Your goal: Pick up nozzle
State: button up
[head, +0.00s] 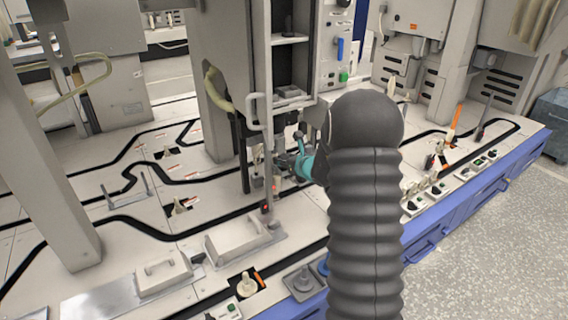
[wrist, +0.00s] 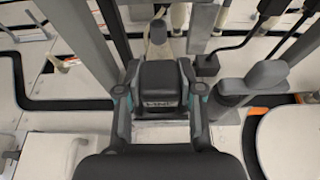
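My gripper (head: 301,160) shows small in the head view, partly hidden behind my dark ribbed arm, close to a pale upright machine post.
A grey upright post (wrist: 103,45) stands close to the left of the gripper in the wrist view. A grey rounded fixture (wrist: 255,82) is on the right. In the head view, a white peg (head: 246,284) and white handled covers (head: 236,237) sit on the pale deck (head: 110,235).

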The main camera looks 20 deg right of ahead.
aim_at(284, 156)
jog(key=shift+r, duration=0.15)
jog(key=shift+r, duration=0.25)
notch_tip(284, 156, up, 3)
jog(key=s+d, duration=0.1)
jog(key=s, duration=0.8)
jog(key=s+d, duration=0.2)
jog(key=s, duration=0.6)
jog(key=shift+s+d+f+b, duration=0.15)
jog(key=shift+s+d+b, duration=0.1)
jog(key=shift+s+b, duration=0.1)
